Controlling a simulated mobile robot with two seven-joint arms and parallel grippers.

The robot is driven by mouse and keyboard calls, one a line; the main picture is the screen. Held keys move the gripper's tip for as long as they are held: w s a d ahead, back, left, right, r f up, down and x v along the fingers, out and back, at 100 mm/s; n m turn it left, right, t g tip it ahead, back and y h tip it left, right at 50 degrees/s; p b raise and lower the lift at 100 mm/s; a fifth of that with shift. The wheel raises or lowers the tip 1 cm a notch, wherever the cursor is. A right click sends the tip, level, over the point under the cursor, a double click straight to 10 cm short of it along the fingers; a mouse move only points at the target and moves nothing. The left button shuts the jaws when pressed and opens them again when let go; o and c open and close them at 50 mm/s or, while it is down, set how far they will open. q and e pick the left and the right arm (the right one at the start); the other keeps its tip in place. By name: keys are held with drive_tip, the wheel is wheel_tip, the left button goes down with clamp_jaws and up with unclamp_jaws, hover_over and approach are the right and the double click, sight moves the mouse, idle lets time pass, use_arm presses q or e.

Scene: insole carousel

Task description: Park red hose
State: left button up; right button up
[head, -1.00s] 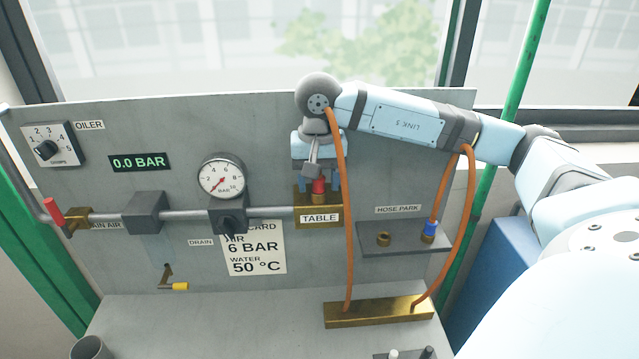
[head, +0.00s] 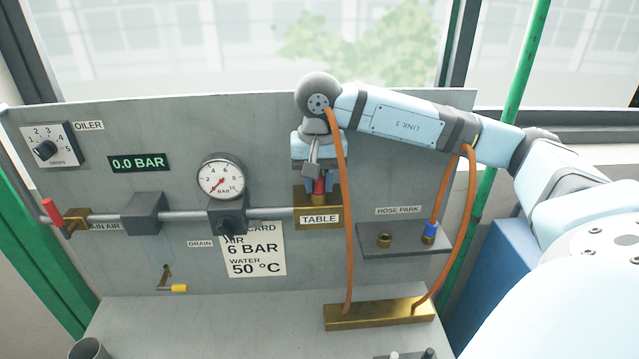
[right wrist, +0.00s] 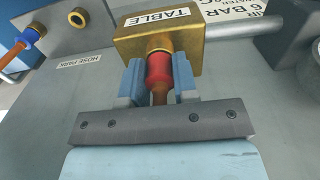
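The red hose is an orange tube (head: 346,220) with a red coupling (right wrist: 158,68). The coupling is seated on the brass port of the TABLE block (head: 318,220), and the tube loops over my arm to the brass manifold (head: 378,313). My right gripper (right wrist: 159,80) has its two fingers against both sides of the red coupling, shut on it. The HOSE PARK shelf (head: 400,252) is to the right of the TABLE block. Its left brass stub (head: 384,240) is bare; a blue coupling (head: 430,231) sits on the right one. My left gripper is out of view.
A gauge (head: 221,177) and pipe stand left of the TABLE block. The display (head: 139,162) reads 0.0 BAR. A red-handled valve (head: 53,211) is at far left, a yellow-handled drain (head: 178,288) lower down. The blue hose's orange tube hangs beside the shelf.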

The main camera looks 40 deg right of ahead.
clamp_jaws()
drive_tip(key=shift+r, duration=0.15)
drive_tip(key=shift+r+p, duration=1.35)
drive_tip(key=shift+r, duration=1.55)
drive_tip(key=shift+b, duration=0.3)
wheel_tip(320, 180, up, 7)
drive_tip(key=p, duration=0.3)
drive_tip(key=shift+p, duration=0.4)
